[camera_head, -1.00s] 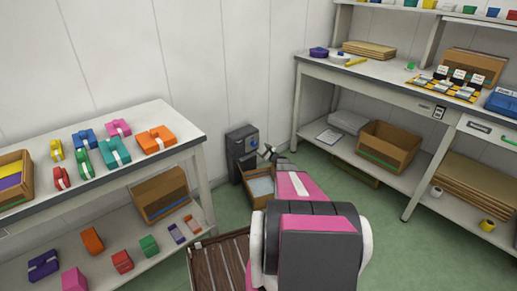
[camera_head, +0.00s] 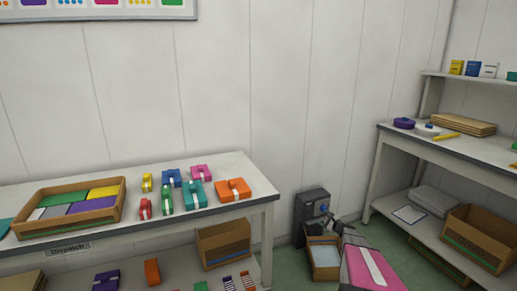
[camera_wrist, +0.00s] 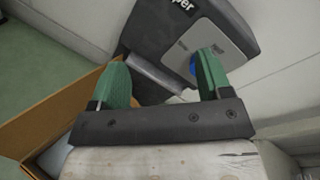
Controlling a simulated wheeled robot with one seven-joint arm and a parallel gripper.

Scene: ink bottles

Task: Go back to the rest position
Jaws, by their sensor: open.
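My gripper (camera_wrist: 162,85) shows in the wrist view with its two green fingers spread apart and nothing between them. In front of the fingers is a dark grey machine (camera_wrist: 190,35) with a light panel and a blue button. Below and to the left of it is an open cardboard box (camera_wrist: 40,115). In the head view my arm reaches in from the lower right, and its end is close to the same dark machine (camera_head: 313,207) and box (camera_head: 322,258). The fingers are too small to make out there.
A white table (camera_head: 240,163) at left bears a divided cardboard tray (camera_head: 68,228) and several coloured strapped packages. A second bench (camera_head: 470,150) stands at right, with a cardboard box (camera_head: 480,235) on its lower shelf. Some green floor (camera_head: 285,270) shows between them.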

